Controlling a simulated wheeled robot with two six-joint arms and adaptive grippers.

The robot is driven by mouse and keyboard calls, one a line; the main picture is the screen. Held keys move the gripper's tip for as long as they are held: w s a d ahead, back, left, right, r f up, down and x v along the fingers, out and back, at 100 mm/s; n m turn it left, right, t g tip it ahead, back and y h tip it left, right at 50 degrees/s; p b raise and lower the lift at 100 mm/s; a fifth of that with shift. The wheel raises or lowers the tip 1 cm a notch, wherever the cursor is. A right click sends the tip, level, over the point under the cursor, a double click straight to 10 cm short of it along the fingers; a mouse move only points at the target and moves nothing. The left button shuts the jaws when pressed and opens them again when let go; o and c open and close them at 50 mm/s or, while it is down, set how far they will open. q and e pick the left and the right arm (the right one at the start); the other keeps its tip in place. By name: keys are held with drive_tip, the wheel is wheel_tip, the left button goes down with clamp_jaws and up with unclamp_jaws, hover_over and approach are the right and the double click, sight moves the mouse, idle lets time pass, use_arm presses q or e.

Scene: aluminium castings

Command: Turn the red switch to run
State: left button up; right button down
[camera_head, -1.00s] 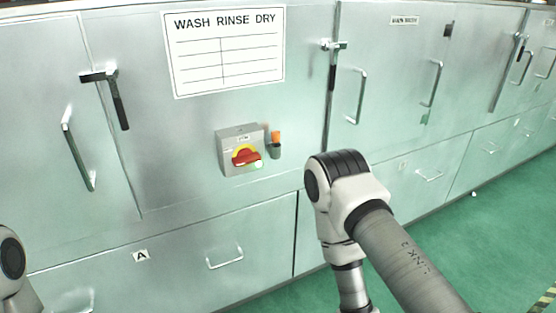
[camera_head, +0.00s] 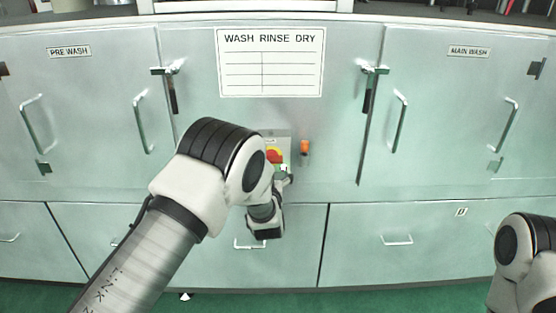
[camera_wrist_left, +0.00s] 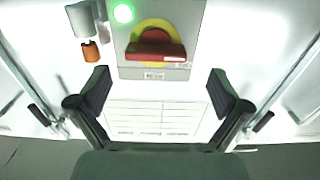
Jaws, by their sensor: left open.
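The red switch (camera_head: 274,156) is a red handle on a yellow disc, on a small grey box (camera_head: 284,135) on the machine front. In the head view my left wrist and arm partly cover it. In the left wrist view the red switch (camera_wrist_left: 155,48) shows fully, its handle lying roughly across the picture. My left gripper (camera_wrist_left: 160,92) is open and empty, its fingers spread on either side of the picture below the handle, apart from it. In the head view the left gripper (camera_head: 285,178) is close to the box. My right gripper is out of view.
A lit green lamp (camera_wrist_left: 123,13) is beside the switch. An orange-topped holder (camera_head: 305,148) is just right of the box. A WASH RINSE DRY sign (camera_head: 270,62) is above. Door handles (camera_head: 143,122) stick out at both sides, with drawers below.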

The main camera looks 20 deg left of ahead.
sight(272, 161)
use_arm(q)
drive_tip(key=x, duration=0.3)
drive_tip(key=d+x, duration=0.1)
drive_tip(key=shift+w+a+r+p, duration=0.15)
drive_tip(key=shift+w+p, duration=0.25)
drive_tip(key=shift+w, duration=0.15)
drive_tip(key=shift+w+a, duration=0.15)
drive_tip(key=shift+w, duration=0.2)
drive_tip(key=shift+w+a, duration=0.15)
drive_tip(key=shift+a, duration=0.15)
drive_tip(key=shift+d, duration=0.1)
drive_tip(key=c, duration=1.1)
